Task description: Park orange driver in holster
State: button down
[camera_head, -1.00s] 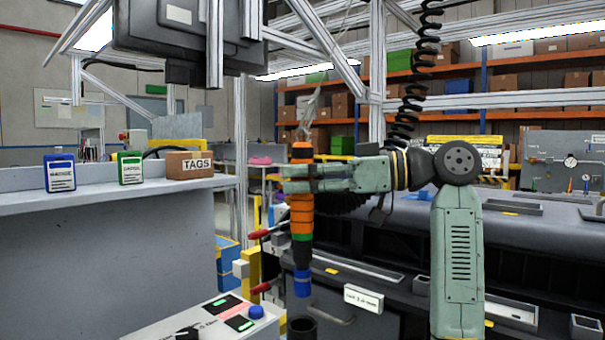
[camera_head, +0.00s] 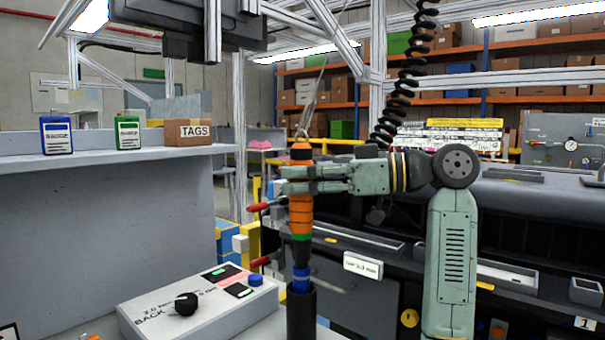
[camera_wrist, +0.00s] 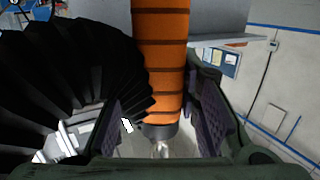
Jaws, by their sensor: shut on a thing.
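The orange driver (camera_head: 301,211) hangs upright, with a green band, a dark nose and a blue tip at its lower end. My gripper (camera_head: 299,180) is shut around its upper body. In the wrist view, the orange body of the driver (camera_wrist: 160,60) stands between the two finger pads of my gripper (camera_wrist: 165,118). The holster (camera_head: 301,314) is a dark upright tube directly below the driver. The blue tip is at the tube's mouth, its lowest part appearing to be inside the rim; the exact depth cannot be told.
A control box (camera_head: 197,300) with a black knob stands left of the holster. Red-handled tools (camera_head: 258,207) hang close behind the driver. A black coiled cable (camera_head: 398,110) hangs above my arm. The dashboard module (camera_head: 400,270) fills the right side.

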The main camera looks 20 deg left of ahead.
aim_at(304, 233)
jog(key=shift+f+b, duration=2.65)
jog(key=shift+f, duration=2.1)
jog(key=c, duration=1.1)
grip_release()
jog(key=shift+d, duration=0.1)
